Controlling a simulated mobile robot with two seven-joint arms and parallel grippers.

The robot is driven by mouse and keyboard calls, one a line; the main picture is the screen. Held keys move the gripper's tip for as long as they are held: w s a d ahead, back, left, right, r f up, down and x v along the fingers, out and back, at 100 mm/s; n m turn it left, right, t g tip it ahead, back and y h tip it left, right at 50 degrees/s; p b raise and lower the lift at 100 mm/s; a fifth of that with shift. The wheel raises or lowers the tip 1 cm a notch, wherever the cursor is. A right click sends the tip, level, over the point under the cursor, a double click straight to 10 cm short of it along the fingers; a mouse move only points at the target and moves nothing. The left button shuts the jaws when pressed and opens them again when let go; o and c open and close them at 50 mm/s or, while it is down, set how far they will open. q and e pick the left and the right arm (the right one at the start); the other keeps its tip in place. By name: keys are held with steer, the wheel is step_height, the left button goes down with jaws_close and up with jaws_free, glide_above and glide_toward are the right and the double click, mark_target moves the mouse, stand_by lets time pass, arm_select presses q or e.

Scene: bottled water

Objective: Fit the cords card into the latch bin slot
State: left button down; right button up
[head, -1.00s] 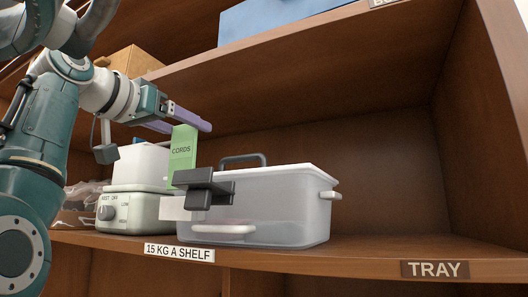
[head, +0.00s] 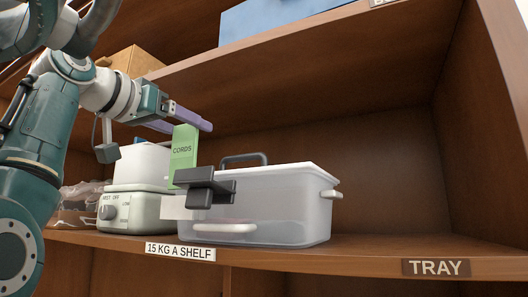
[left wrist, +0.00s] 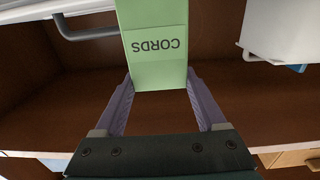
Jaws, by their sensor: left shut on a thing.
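The green cords card (head: 184,148) is upright, with its lettering facing me. My left gripper (head: 190,127) is shut on its top end, and the purple fingers show on both sides of it. In the left wrist view, the card (left wrist: 155,45) sits between the fingertips (left wrist: 160,80). The latch bin (head: 275,210) is a translucent box with a white rim and a black latch block (head: 205,190) at its left front. My right gripper is not in view.
A white cooker (head: 125,210) with a dial stands close left of the bin, with a white box (head: 143,165) on it. A dark handle (head: 243,160) rises behind the bin's rim. The upper shelf is overhead. The shelf is clear right of the bin.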

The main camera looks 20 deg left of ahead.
mark_target(182, 151)
arm_select(q)
steer(key=shift+f+b, duration=2)
steer(key=shift+f, duration=0.3)
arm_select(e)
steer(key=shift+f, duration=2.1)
arm_select(q)
jaws_free()
